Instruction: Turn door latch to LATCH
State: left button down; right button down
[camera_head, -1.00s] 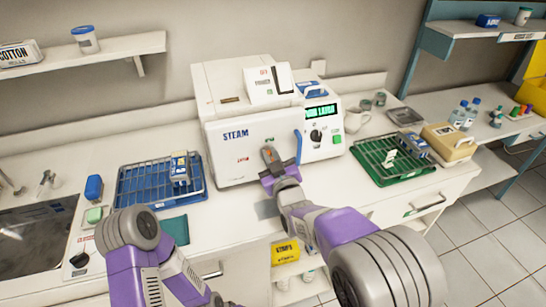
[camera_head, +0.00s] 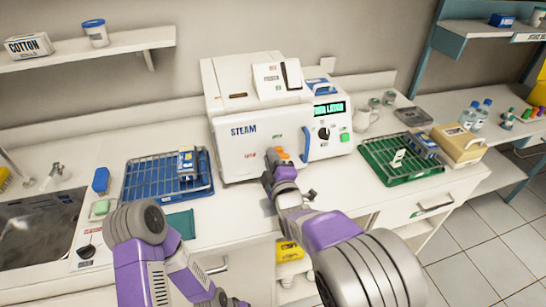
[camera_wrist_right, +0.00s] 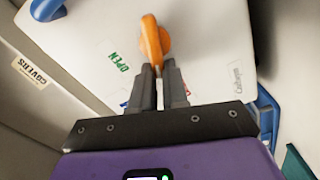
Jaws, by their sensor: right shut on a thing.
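The steam sterilizer (camera_head: 235,155) stands on the counter with its white front door closed. The orange door latch (camera_head: 283,154) sits low on this door; it also shows in the right wrist view (camera_wrist_right: 152,40), standing near upright with a slight slant. A green OPEN label is left of the latch there, and a red and blue label is partly hidden behind the fingers. My right gripper (camera_head: 271,160) is at the door, and its fingertips in the wrist view (camera_wrist_right: 160,72) are closed on the latch's lower end. My left arm is at the lower left; its gripper fingers do not show.
A blue door handle (camera_head: 306,144) stands right of the latch. A blue wire rack (camera_head: 135,191) is on the left and a green wire rack (camera_head: 373,163) on the right. The sink (camera_head: 35,232) is at far left. Counter in front of the door is mostly clear.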

jog(key=shift+f+n, duration=0.25)
jog(key=shift+n, duration=0.65)
jog(key=shift+f+n, duration=0.25)
jog(key=shift+n, duration=0.65)
jog(key=c, duration=1.1)
grip_release()
jog(key=shift+d, duration=0.1)
jog(key=shift+c, duration=0.2)
jog(key=p+v, duration=0.1)
jog(key=v, duration=0.6)
jog(key=shift+s, duration=0.25)
